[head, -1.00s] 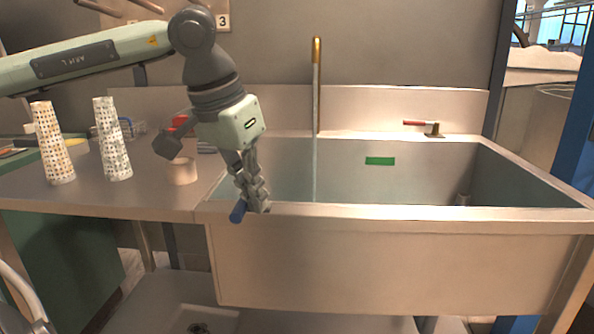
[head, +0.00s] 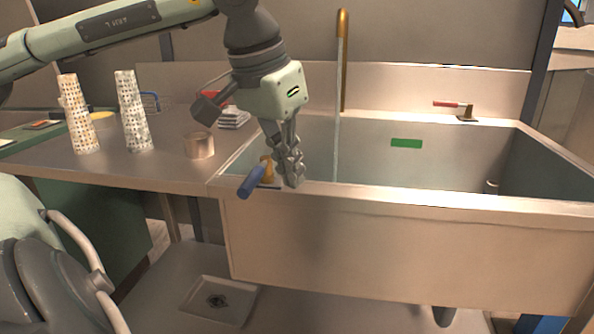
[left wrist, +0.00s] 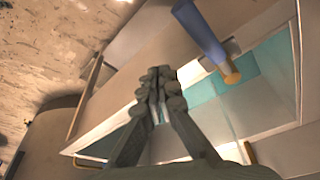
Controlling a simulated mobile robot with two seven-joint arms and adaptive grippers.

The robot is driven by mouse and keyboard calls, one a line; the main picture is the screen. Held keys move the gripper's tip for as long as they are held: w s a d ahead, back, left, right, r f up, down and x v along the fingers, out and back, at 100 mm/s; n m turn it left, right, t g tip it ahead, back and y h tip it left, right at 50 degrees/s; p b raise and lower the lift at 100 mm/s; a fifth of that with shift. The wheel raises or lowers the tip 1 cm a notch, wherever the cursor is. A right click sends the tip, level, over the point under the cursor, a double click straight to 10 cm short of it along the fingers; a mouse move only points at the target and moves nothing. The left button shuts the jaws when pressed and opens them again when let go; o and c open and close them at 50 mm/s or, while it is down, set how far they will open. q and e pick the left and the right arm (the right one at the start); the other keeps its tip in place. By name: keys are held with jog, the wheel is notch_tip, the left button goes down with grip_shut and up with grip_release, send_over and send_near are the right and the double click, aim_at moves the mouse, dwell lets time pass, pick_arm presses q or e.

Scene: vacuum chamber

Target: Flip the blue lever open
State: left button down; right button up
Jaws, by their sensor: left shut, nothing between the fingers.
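The blue lever (head: 251,180) has a blue handle on a brass base, mounted on the sink's front rim near its left corner. In the head view its handle points toward me, out past the rim's front edge. It also shows in the left wrist view (left wrist: 201,33), at the upper right. My left gripper (head: 293,178) is shut and empty, fingers pointing down, just right of the lever's base. In the left wrist view the closed fingertips (left wrist: 158,78) are left of and below the lever, with a gap in the picture. Contact cannot be told from the head view. My right gripper is not in view.
A sink (head: 400,192) holds a green patch on its back wall. A red-handled lever (head: 452,105) sits on the back rim, and a brass tap (head: 341,60) runs water. Two tall patterned cups (head: 132,112) and a short cup (head: 199,146) stand on the left counter.

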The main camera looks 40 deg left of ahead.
pick_arm(q)
notch_tip(320, 180, up, 8)
jog(key=s+a, duration=0.2)
jog(key=shift+a+r+p, duration=0.2)
jog(key=shift+a+p, duration=0.1)
jog(key=shift+p, duration=0.05)
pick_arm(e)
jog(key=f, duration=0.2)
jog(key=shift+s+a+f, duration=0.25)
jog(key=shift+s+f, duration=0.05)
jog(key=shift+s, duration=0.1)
pick_arm(q)
jog(key=shift+s+d, duration=0.1)
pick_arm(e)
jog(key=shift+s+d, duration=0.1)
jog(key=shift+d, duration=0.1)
